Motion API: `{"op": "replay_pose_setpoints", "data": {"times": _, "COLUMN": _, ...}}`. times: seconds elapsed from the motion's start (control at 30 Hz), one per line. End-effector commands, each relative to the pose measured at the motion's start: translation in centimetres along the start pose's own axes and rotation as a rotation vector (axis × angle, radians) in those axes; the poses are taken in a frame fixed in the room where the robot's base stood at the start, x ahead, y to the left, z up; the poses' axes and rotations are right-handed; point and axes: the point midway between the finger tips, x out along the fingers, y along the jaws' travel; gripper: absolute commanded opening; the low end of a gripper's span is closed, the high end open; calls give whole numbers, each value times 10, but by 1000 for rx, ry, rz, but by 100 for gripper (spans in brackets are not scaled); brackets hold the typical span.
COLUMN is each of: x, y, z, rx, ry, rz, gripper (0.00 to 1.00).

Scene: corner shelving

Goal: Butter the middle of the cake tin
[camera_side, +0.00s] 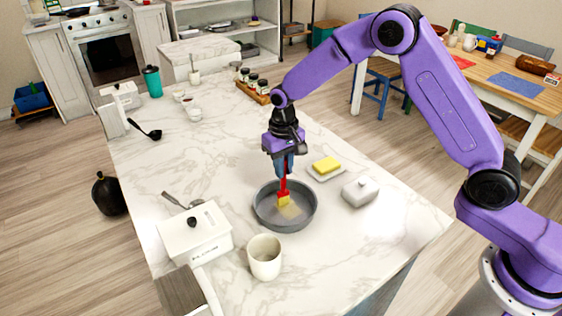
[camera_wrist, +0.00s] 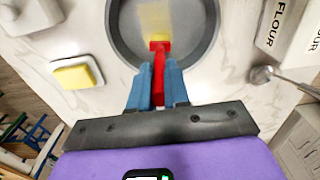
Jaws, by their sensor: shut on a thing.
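A round grey cake tin (camera_side: 262,215) stands on the marble counter. My gripper (camera_side: 285,175) is above the tin, shut on the red handle of a brush (camera_side: 284,190) with yellow bristles. The brush points down into the tin, and its bristles appear to touch the floor of the tin. A pale yellow smear (camera_side: 291,211) lies on the tin's floor near the middle, beside the bristles. In the wrist view, the blue fingers (camera_wrist: 158,88) hold the red brush (camera_wrist: 158,65), and the smear (camera_wrist: 156,18) extends beyond the bristles. Yellow butter (camera_side: 326,165) sits on a white dish behind the tin.
A cream mug (camera_side: 264,257) stands in front, and a white flour box (camera_side: 194,235) stands to the left. A spice rack (camera_side: 254,90) is farther back. The counter's right front is clear.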

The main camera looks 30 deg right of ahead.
Motion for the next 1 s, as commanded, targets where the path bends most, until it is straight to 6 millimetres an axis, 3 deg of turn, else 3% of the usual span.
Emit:
{"op": "replay_pose_setpoints", "data": {"times": 0.73, "x": 0, "y": -3, "z": 69, "rx": -1, "ry": -4, "rz": 1, "gripper": 0}}
{"op": "replay_pose_setpoints", "data": {"times": 0.87, "x": 0, "y": -16, "z": 67, "rx": -3, "ry": -3, "rz": 1, "gripper": 0}}
{"op": "replay_pose_setpoints", "data": {"times": 1.0, "x": 0, "y": -16, "z": 53, "rx": 2, "ry": -1, "rz": 0, "gripper": 0}}
